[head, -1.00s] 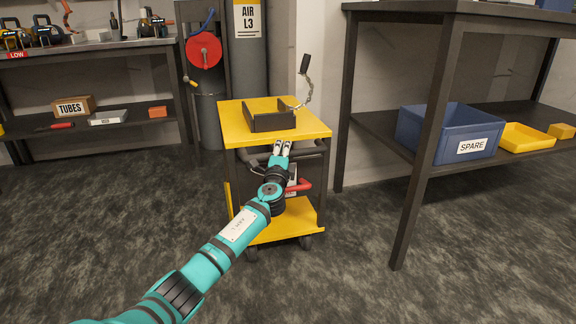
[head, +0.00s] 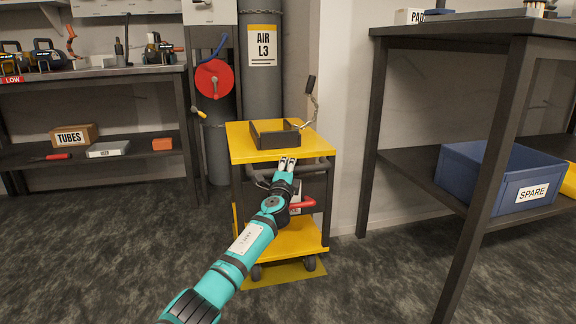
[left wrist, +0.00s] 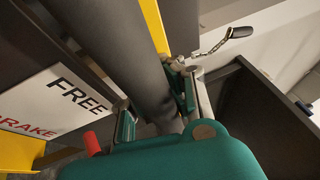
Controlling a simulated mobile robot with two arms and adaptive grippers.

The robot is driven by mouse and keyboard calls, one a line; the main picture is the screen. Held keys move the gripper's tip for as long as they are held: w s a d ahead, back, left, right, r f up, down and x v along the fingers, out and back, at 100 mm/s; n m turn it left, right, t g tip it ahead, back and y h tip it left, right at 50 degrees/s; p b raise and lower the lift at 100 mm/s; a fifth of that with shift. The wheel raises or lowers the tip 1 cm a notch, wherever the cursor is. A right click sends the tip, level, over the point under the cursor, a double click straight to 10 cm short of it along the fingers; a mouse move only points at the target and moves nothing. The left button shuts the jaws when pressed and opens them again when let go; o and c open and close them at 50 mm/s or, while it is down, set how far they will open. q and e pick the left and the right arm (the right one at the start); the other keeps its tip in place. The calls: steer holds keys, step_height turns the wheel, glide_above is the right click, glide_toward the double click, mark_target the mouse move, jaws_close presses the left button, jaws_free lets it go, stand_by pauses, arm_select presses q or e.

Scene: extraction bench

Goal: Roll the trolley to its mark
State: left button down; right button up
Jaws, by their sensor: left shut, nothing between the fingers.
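The yellow trolley (head: 245,150) stands upright with a yellow top, a lower shelf and castors. A yellow floor mark (head: 290,276) shows at its near side and partly under it; how far it reaches beneath is hidden. A dark handle bar (head: 322,165) runs along the near side below the top. My left gripper (head: 287,162) is shut and empty at the near top edge, by the handle bar. A red lever (head: 302,204) sits below it. In the left wrist view a sign (left wrist: 65,100) reads FREE and BRAKE. My right gripper is not in view.
A dark open tray (head: 272,139) and a chain with a black grip (head: 310,86) are at the trolley top. The AIR L3 cylinder (head: 262,85) stands behind. A dark bench (head: 375,130) with a blue SPARE bin (head: 490,178) is close on the right. Floor is open at left.

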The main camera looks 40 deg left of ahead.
arm_select(q)
steer(key=shift+f, duration=0.55)
steer(key=c, duration=1.3)
jaws_free()
steer(key=shift+o, duration=0.9)
steer(key=shift+r, duration=0.15)
steer(key=v, duration=1.2)
